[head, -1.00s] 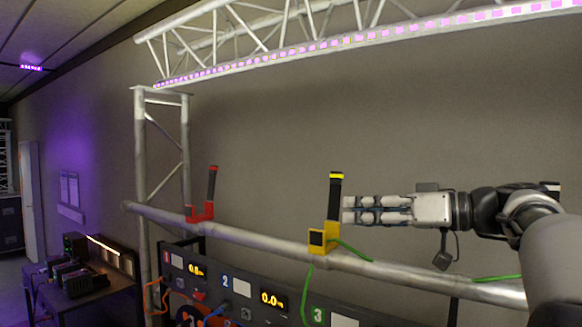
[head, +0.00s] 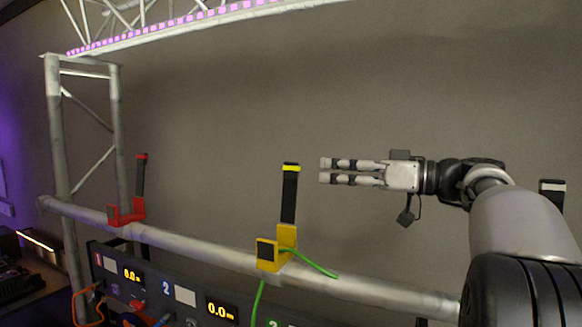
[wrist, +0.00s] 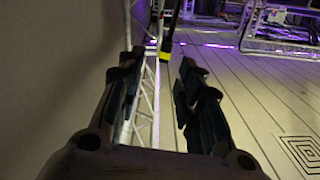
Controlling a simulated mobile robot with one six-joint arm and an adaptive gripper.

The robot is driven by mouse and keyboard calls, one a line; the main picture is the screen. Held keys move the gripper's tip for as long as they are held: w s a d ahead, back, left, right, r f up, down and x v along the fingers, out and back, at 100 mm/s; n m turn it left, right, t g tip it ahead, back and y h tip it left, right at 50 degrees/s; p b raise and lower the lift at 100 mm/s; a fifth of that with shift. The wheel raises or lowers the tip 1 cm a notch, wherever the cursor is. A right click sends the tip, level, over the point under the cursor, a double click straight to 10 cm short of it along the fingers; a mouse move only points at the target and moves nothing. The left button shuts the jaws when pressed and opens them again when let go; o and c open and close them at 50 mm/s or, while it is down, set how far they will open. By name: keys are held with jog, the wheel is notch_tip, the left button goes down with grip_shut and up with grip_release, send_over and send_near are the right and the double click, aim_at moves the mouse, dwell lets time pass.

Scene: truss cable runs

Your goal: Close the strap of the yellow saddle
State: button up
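The yellow saddle (head: 286,236) sits on the horizontal truss tube. Its black strap (head: 289,196) stands upright, open, with a yellow band near its top. A green cable (head: 312,264) runs at the saddle; whether it lies fully inside is hard to tell. My gripper (head: 322,171) is to the right of the strap's top, about level with it in the picture and apart from it. In the wrist view, its fingers (wrist: 158,80) are spread and empty. The strap (wrist: 170,25) shows beyond them, its yellow band appearing between the fingertips.
A red saddle (head: 126,212) with an upright strap sits further left on the same tube (head: 200,248). Below is a dark panel (head: 190,296) with numbered sections and displays. The grey wall behind is clear.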

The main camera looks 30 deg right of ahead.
aim_at(299, 168)
jog(key=a, duration=0.1)
jog(key=w+a, duration=0.1)
jog(key=a, duration=0.1)
jog(key=shift+w+r+p, duration=0.2)
jog(key=shift+r+p, duration=0.15)
jog(key=x, duration=0.2)
jog(key=p+x, duration=0.1)
jog(key=x, duration=0.3)
jog(key=shift+w+d+f, duration=0.2)
jog(key=shift+w+d, duration=0.1)
jog(key=shift+d, duration=0.05)
jog(key=shift+w+a+p, duration=0.15)
jog(key=shift+a+p, duration=0.15)
jog(key=shift+a, duration=0.05)
jog(key=shift+w, duration=0.2)
jog(key=shift+c, duration=0.5)
grip_shut()
